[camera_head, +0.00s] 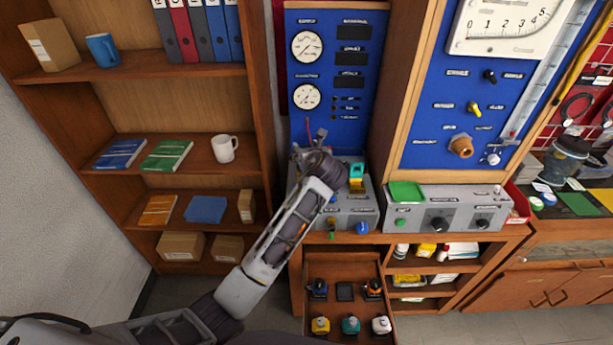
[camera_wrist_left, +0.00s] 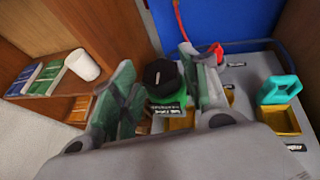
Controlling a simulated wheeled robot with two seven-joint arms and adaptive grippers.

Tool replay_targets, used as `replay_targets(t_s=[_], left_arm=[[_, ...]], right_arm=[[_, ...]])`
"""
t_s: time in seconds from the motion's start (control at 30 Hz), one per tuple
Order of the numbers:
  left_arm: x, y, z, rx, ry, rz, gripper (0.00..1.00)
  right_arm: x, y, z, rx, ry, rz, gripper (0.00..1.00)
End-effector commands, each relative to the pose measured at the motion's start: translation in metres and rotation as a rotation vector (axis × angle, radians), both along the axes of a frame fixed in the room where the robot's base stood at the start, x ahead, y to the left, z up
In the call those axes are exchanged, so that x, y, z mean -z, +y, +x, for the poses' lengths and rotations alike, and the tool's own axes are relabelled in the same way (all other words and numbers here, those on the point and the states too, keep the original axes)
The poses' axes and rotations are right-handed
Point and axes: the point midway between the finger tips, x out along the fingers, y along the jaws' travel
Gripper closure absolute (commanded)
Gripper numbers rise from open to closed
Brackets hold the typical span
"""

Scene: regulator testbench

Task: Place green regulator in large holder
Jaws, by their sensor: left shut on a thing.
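The green regulator (camera_wrist_left: 165,95) shows in the left wrist view with a black knob on top and a label on its front. My left gripper (camera_wrist_left: 162,92) is shut on it, one finger on each side. In the head view my left gripper (camera_head: 335,172) is over the left part of the grey bench unit (camera_head: 360,212), and the regulator is hidden there. A brass-coloured holder (camera_wrist_left: 180,122) shows just beside and below the regulator. I cannot tell whether the regulator is seated or which holder is large. My right gripper is not in view.
A teal-handled part (camera_wrist_left: 280,88) stands at another brass holder (camera_wrist_left: 284,120) on the right. A red hose (camera_wrist_left: 182,25) rises behind. An open drawer (camera_head: 345,265) below holds several regulators. A wooden shelf (camera_head: 150,190) with a white mug (camera_head: 223,149) stands left.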

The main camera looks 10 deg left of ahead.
Motion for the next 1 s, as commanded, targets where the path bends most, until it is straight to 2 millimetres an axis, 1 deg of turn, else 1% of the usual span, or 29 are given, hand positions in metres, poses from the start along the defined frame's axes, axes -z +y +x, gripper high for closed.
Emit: replay_targets(t_s=[0.2, 0.33, 0.43, 0.77, 0.87, 1.0], left_arm=[[0.027, 0.000, 0.000, 0.001, -0.001, -0.001, 1.00], [0.040, 0.000, 0.000, 0.001, -0.003, -0.001, 1.00], [0.043, 0.000, 0.000, 0.000, -0.004, -0.001, 1.00], [0.044, 0.000, 0.000, 0.001, -0.005, -0.001, 1.00], [0.048, 0.000, 0.000, 0.001, -0.004, -0.001, 1.00], [0.061, -0.001, 0.000, 0.002, -0.001, 0.000, 1.00]], right_arm=[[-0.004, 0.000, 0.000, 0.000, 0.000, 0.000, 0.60], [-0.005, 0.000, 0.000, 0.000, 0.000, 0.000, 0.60], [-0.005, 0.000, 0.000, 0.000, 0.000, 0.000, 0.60], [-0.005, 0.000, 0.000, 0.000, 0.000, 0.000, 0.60], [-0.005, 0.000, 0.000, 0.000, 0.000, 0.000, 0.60], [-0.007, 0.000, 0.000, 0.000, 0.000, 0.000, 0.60]])
